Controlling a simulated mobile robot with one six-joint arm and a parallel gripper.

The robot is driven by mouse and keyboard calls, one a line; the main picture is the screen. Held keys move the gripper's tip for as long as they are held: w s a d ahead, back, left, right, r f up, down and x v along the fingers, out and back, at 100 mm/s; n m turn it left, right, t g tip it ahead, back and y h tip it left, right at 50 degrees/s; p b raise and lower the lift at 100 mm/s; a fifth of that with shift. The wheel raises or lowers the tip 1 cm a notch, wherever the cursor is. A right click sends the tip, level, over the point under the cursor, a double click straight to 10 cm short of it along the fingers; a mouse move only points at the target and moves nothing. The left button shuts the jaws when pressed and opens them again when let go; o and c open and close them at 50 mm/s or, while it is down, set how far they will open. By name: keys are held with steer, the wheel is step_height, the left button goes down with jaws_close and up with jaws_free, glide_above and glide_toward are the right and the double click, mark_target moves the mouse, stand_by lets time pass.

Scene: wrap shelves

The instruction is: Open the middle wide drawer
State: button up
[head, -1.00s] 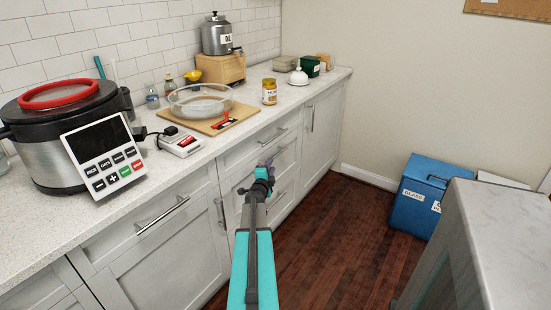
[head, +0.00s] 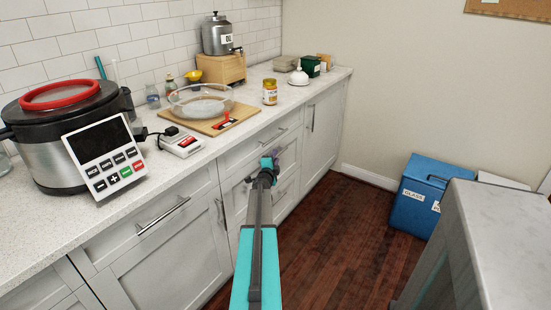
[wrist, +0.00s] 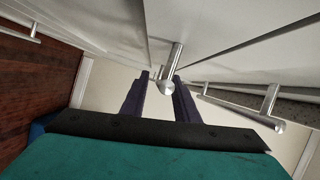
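The middle wide drawer (head: 240,190) is a white front in the stack between two cabinet doors, and it looks closed. My gripper (head: 276,153) is in front of it and hides most of its handle in the head view. In the wrist view, the round end of the middle drawer's metal bar handle (wrist: 166,83) shows between the two dark fingers of my gripper (wrist: 160,78). The fingers stand apart, with a gap around the bar. Whether either finger touches the bar is hard to see.
The top drawer handle (head: 273,137) is above my gripper and the bottom drawer handle (head: 281,193) below. A blue bin (head: 412,200) stands on the floor at right, near a grey-topped unit (head: 500,215). The counter holds a cooker (head: 50,150) and a glass bowl (head: 200,103).

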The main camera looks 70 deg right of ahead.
steer(key=shift+w+d, duration=0.1)
steer(key=shift+d, duration=0.7)
